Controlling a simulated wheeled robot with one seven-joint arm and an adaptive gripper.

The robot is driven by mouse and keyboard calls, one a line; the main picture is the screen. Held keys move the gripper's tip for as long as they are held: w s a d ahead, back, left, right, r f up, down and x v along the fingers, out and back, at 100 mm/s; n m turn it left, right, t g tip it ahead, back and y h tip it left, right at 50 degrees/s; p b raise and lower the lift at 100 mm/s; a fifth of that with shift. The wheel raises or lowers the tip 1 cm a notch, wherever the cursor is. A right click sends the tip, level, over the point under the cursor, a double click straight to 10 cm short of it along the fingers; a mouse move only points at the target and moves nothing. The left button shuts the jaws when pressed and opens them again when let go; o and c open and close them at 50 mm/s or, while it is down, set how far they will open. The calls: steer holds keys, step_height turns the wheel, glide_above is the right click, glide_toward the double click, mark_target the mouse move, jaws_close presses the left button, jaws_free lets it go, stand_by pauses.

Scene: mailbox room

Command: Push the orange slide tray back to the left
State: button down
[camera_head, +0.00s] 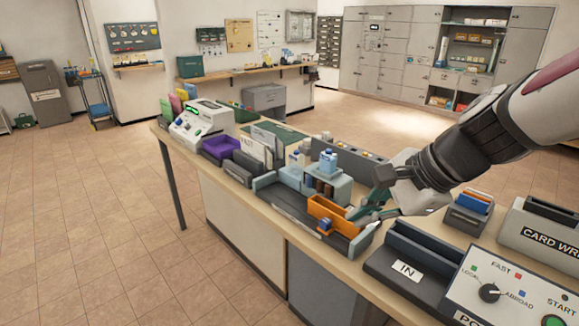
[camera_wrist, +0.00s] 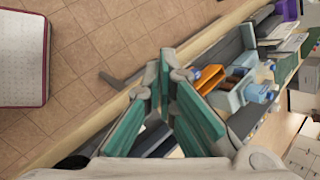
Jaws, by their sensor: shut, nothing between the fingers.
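The orange slide tray (camera_head: 326,210) sits toward the right end of a dark slide track (camera_head: 283,205) with raised grey ends. A small blue knob (camera_head: 324,225) shows at the tray's front. In the wrist view, the orange tray (camera_wrist: 209,77) lies just right of my fingertips. My gripper (camera_head: 362,214) is shut and empty, at the right side of the tray, over the track's right end. Its teal-padded fingers (camera_wrist: 161,72) converge at the tips in the wrist view. I cannot tell whether the fingertips touch the tray.
A light blue holder (camera_head: 322,188) with bottles stands close behind the track. A purple bin (camera_head: 220,148) and card holders stand farther left. The IN tray (camera_head: 408,262) and a control panel (camera_head: 510,290) fill the counter at right. The track left of the tray looks empty.

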steer(key=w+d+f+m+b, duration=0.35)
steer(key=w+f+m, duration=0.25)
steer(key=w+f, duration=0.25)
steer(key=m+t+b, duration=0.2)
steer(key=m+b, duration=0.1)
steer(key=m, duration=0.4)
glide_toward(329, 234)
steer(key=b+x, duration=0.2)
steer(key=x, duration=0.3)
steer(key=shift+a+f, duration=0.1)
